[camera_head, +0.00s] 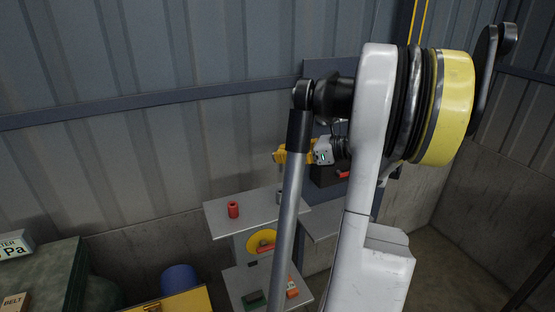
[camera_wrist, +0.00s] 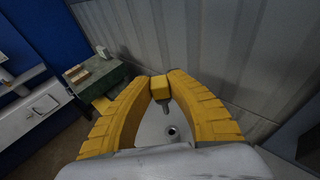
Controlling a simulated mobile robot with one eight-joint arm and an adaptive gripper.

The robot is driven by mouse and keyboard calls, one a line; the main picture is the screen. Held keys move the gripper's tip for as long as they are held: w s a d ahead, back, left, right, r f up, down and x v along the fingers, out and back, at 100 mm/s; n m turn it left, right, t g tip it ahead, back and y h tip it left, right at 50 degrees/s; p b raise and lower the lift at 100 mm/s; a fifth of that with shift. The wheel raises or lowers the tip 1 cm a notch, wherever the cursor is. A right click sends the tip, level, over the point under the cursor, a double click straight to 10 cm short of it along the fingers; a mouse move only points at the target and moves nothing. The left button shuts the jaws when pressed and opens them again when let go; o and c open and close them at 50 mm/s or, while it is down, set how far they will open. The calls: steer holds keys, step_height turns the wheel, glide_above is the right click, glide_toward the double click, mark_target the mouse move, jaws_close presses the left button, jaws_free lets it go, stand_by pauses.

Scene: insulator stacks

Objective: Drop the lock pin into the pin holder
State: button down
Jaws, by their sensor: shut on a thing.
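My gripper (camera_wrist: 160,88) is shut, with its yellow fingers meeting at the tips. A small grey piece, which looks like the lock pin (camera_wrist: 165,105), sticks out at the fingertips in the wrist view. Much of it is hidden by the fingers. Beyond it, a grey round piece with a dark hole, which looks like the pin holder (camera_wrist: 173,131), stands on a pale surface, apart from the pin. In the head view my gripper (camera_head: 279,154) is above the grey shelf top, and a small grey upright piece (camera_head: 280,197) shows there, partly behind my arm.
A red cylinder (camera_head: 233,210) stands on the left of the grey shelf top (camera_head: 252,205). A lower shelf (camera_head: 238,281) carries small green and orange things. A yellow round thing (camera_head: 262,241) shows between them. A dark green bench (camera_head: 45,270) stands at left; a corrugated wall rises behind.

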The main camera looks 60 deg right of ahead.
mark_target(281, 170)
steer(key=shift+f+b, duration=2.5)
steer(key=shift+f, duration=0.4)
steer(key=shift+f+b, duration=2.35)
steer(key=shift+f, duration=0.25)
steer(key=c, duration=1.3)
jaws_free()
steer(key=v, duration=1.2)
